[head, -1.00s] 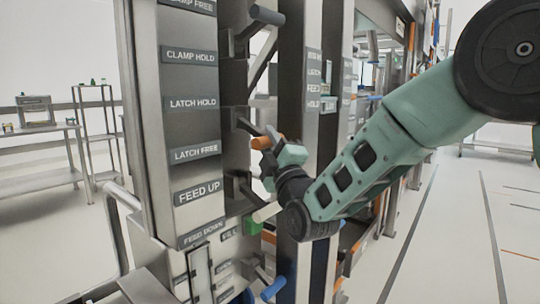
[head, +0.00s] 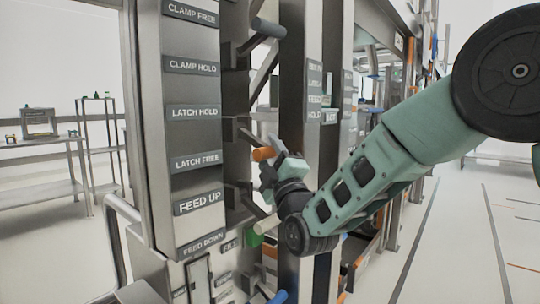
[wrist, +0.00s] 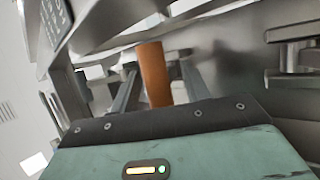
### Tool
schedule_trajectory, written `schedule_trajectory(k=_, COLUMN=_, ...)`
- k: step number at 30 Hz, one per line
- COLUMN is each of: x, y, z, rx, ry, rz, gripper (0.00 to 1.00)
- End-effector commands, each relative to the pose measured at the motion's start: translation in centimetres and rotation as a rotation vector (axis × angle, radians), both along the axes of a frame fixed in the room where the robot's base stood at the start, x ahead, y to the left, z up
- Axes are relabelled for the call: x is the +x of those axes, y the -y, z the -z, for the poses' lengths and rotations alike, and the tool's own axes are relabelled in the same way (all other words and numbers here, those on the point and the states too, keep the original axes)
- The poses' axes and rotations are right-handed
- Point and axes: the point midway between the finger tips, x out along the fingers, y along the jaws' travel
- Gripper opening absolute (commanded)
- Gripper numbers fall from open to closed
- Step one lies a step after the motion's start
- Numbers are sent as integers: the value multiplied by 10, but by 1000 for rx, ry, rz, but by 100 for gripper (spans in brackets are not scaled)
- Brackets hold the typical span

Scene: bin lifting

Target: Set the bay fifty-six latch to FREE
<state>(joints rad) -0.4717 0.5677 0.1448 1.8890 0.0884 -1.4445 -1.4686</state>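The latch lever has an orange handle (head: 263,154) that sticks out from the grey panel column. In the head view it shows a little above the height of the LATCH FREE plate (head: 197,161) and below the LATCH HOLD plate (head: 194,112). My gripper (head: 268,160) is at this handle. In the wrist view the orange handle (wrist: 153,72) stands between the two fingers of my gripper (wrist: 160,82), with a visible gap on each side, so the gripper is open around or just behind it. Exact contact cannot be told.
A dark upright post (head: 292,90) stands close behind my gripper. Open floor (head: 440,240) lies right.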

Motion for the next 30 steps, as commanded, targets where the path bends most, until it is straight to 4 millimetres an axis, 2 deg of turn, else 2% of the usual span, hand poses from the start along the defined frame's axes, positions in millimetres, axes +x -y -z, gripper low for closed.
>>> schedule_trajectory(k=5, x=-6, y=3, z=4, rx=-1, ry=0, rz=0, gripper=47)
schedule_trajectory(k=8, x=-17, y=8, z=12, rx=-2, ry=-1, rz=-1, gripper=47)
schedule_trajectory(k=21, x=-95, y=44, z=66, rx=-2, ry=-3, rz=-2, gripper=47)
schedule_trajectory(k=30, x=-129, y=61, z=89, rx=-2, ry=-2, rz=-1, gripper=47)
